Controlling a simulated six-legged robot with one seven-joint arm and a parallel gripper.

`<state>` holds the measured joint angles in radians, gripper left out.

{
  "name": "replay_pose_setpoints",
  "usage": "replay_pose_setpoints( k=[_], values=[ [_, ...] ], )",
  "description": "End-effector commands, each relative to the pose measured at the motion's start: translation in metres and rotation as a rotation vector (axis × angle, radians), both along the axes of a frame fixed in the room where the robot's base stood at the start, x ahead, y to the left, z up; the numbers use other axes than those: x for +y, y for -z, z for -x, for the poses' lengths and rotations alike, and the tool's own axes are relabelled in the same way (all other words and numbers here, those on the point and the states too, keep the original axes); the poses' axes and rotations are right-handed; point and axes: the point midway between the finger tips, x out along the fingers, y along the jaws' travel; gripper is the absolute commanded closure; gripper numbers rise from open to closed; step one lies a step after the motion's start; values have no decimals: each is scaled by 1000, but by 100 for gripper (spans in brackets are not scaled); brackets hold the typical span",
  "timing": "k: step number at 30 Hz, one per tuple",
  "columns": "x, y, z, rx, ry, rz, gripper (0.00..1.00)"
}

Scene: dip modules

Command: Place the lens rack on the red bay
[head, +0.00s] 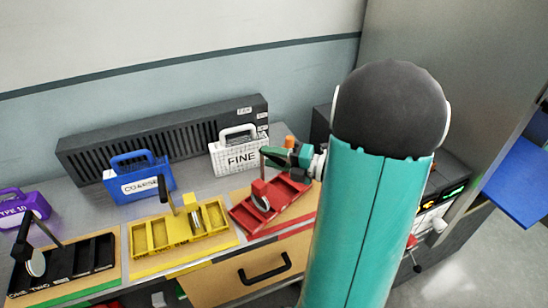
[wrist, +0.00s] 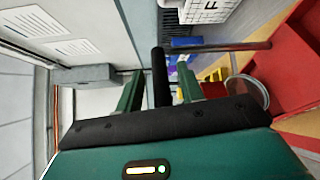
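My gripper (head: 276,156) is above the rack's far-left part. In the wrist view, my gripper's green fingers (wrist: 158,92) stand apart with a dark upright bar (wrist: 160,70) between them, gaps on both sides. The lens (wrist: 248,92) and red rack (wrist: 285,68) show at right.
A yellow rack (head: 180,235) and a black rack (head: 68,268) stand to the left. Blue COARSE case (head: 140,178), white FINE case (head: 240,155) and purple case (head: 22,210) stand behind. A dark slotted panel (head: 165,133) backs the bench. A cabinet wall is at right.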

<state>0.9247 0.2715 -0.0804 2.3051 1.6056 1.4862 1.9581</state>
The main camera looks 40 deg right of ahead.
Motion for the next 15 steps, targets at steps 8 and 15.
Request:
replay_pose_setpoints(
  k=[8,15],
  values=[
    [-7,-3,11,0,4,1,62],
    [-31,-7,54,-1,5,1,62]
  ],
)
